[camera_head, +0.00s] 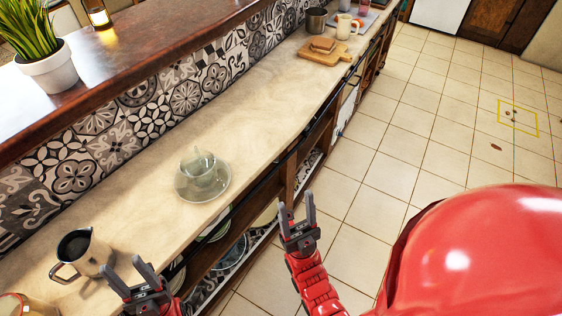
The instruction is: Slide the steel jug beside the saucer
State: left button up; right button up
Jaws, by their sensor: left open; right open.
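The steel jug (92,256) stands upright on the pale counter at the lower left, its handle to the left and its dark opening up. The saucer (184,191) is clear glass and lies farther along the counter, with a glass cup (199,171) on it. A stretch of bare counter separates jug and saucer. My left gripper (128,277) is open and empty, close to the right of the jug in the picture; I cannot tell if it touches. My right gripper (297,212) is open and empty, out past the counter's front edge, over the floor side.
The counter (262,107) is clear between the saucer and a wooden board (325,57) with bread. A metal pot (316,20) and a mug (344,27) stand beyond. A tiled wall backs the counter, with a raised ledge holding a potted plant (50,72). Another container (14,305) sits lower left.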

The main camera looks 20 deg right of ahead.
aim_at(79, 248)
jog(key=u, duration=1.05)
jog(key=k+j, duration=0.2)
jog(key=j, duration=0.15)
